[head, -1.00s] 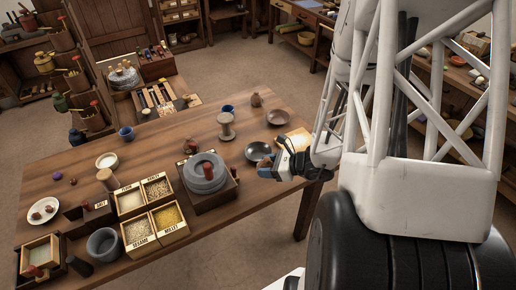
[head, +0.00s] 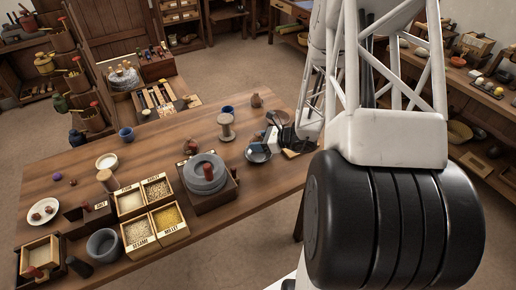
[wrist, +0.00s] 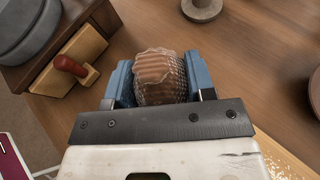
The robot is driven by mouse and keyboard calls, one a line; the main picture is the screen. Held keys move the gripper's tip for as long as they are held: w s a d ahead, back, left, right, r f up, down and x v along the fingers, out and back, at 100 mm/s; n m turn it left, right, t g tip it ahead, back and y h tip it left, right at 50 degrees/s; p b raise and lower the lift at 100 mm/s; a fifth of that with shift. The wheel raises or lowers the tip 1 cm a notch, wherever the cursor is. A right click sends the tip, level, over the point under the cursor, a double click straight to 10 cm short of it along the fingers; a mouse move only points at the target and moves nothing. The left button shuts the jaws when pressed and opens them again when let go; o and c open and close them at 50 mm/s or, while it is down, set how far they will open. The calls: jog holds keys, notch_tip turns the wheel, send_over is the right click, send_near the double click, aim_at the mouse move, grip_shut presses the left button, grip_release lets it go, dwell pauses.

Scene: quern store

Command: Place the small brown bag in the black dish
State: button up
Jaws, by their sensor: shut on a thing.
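The bag is rounded, with pale wavy lines and a speckled, net-like lower part.
The grey quern (head: 205,173) stands left of the dish on a wooden base with a red-handled drawer (wrist: 70,66). A wooden spool (head: 227,128), a blue cup (head: 228,111) and a small brown jar (head: 257,101) stand farther back. A brown dish (wrist: 315,92) is close at the right.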

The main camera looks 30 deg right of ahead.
aim_at(258, 156)
dwell(0.3)
jog(key=shift+f, duration=1.75)
jog(key=shift+f, duration=0.3)
jog(key=o, duration=0.7)
jog(key=shift+d+r, duration=0.1)
jog(key=shift+r, duration=0.3)
jog(key=shift+v, duration=5.9)
